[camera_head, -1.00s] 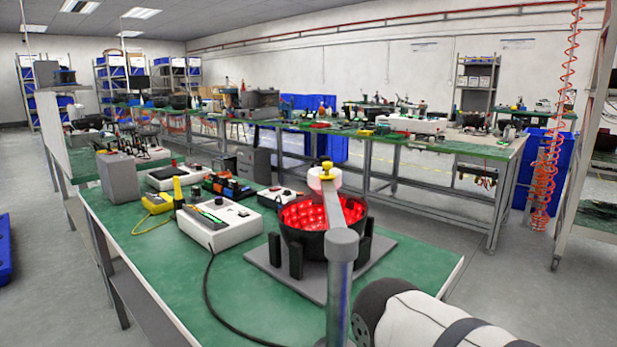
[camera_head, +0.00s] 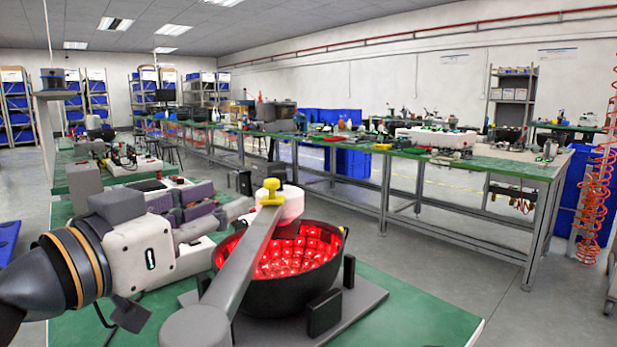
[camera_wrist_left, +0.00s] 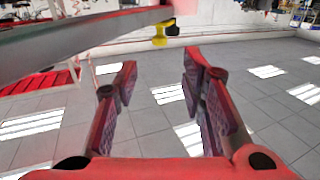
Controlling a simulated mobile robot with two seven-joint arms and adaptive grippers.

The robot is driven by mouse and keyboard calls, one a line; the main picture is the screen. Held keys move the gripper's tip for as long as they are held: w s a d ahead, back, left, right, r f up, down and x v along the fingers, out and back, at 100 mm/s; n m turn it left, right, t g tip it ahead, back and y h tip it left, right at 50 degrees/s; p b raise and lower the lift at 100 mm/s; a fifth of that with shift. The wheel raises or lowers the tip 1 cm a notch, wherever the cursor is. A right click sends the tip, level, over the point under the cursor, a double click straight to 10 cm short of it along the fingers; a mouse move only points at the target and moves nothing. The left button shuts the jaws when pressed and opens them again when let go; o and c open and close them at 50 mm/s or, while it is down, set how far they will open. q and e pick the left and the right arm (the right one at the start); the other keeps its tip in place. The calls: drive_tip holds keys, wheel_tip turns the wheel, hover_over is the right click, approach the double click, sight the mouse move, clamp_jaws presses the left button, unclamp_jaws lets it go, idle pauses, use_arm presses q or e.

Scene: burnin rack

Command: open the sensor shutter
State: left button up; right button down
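The sensor is a pinkish-white cylinder (camera_head: 283,206) with a yellow knob (camera_head: 270,190) on top, at the far end of a grey bar (camera_head: 232,270). It hangs over a black bowl (camera_head: 290,298) of glowing red cells. My left gripper (camera_head: 226,208) reaches in from the left beside the sensor, its fingers apart and empty. In the left wrist view, my left gripper (camera_wrist_left: 160,68) is spread open, and the yellow knob (camera_wrist_left: 160,35) shows beyond the fingertips, apart from them. I cannot make out whether the shutter is open. My right gripper is not in view.
The bowl stands on a grey plate (camera_head: 352,312) with black posts around it, on a green bench (camera_head: 435,310). My left arm hides much of the bench's left side. The grey bar spans over the bowl. The bench's right corner is bare.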

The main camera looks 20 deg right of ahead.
sight(268, 182)
use_arm(q)
drive_tip(key=x, duration=1.2)
drive_tip(key=shift+w+d+r, duration=0.1)
drive_tip(key=shift+w+d, duration=0.05)
clamp_jaws()
